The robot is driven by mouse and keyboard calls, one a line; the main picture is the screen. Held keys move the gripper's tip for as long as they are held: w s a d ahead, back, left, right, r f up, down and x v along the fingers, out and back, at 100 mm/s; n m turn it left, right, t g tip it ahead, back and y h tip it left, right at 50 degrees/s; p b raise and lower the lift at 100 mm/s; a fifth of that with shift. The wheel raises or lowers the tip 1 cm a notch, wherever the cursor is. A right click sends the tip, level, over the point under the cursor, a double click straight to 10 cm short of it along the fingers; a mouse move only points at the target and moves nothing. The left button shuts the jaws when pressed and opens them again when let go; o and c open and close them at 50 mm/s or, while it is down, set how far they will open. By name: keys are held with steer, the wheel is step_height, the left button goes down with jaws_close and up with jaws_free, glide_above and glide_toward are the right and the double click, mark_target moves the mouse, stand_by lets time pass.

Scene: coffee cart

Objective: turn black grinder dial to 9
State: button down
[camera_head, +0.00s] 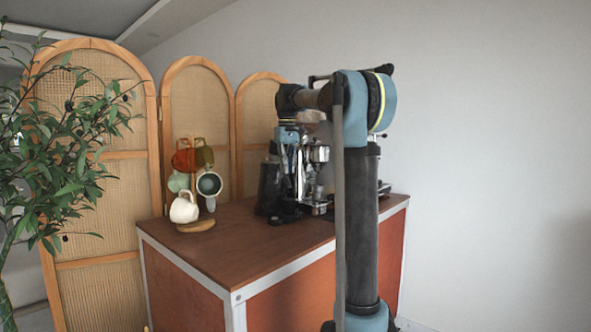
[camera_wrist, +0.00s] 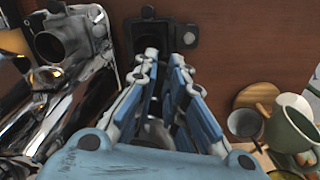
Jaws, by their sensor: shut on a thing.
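The black grinder (camera_head: 268,188) stands on the wooden cart top, left of the shiny espresso machine (camera_head: 318,155). In the wrist view, part of the black grinder (camera_wrist: 165,36) shows beyond and between my fingertips. My gripper (camera_head: 289,160) points down over the grinder area. In the wrist view, my gripper (camera_wrist: 164,62) has its two blue-padded fingers on either side of a dark part of the grinder and is shut on it, apparently the dial. The dial's face and numbers are hidden, so I cannot read its setting.
A mug tree with a white mug (camera_head: 184,207) and several other cups stands at the cart's left. In the wrist view, cups (camera_wrist: 290,125) are close right of my fingers and the chrome machine (camera_wrist: 75,110) is close left. The cart top (camera_head: 240,245) is clear in front.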

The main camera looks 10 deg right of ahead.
steer(key=shift+w, duration=0.15)
steer(key=c, duration=1.7)
jaws_free()
steer(key=shift+o, duration=0.2)
steer(key=shift+r, duration=0.1)
step_height(320, 180, up, 12)
steer(key=shift+s+f, duration=0.2)
steer(key=s+d+f+m, duration=0.1)
steer(key=s+d+f, duration=0.2)
steer(key=s+f, duration=1)
steer(key=s+d+f+m+t, duration=0.1)
steer(key=s+d+f, duration=0.3)
steer(key=s+f, duration=1)
steer(key=s+d+f+m+t, duration=0.1)
steer(key=s+d+f+m, duration=0.2)
steer(key=s+f, duration=1)
step_height(320, 180, down, 8)
steer(key=shift+s+d+f, duration=0.1)
steer(key=shift+s+d, duration=0.25)
steer(key=shift+d, duration=0.1)
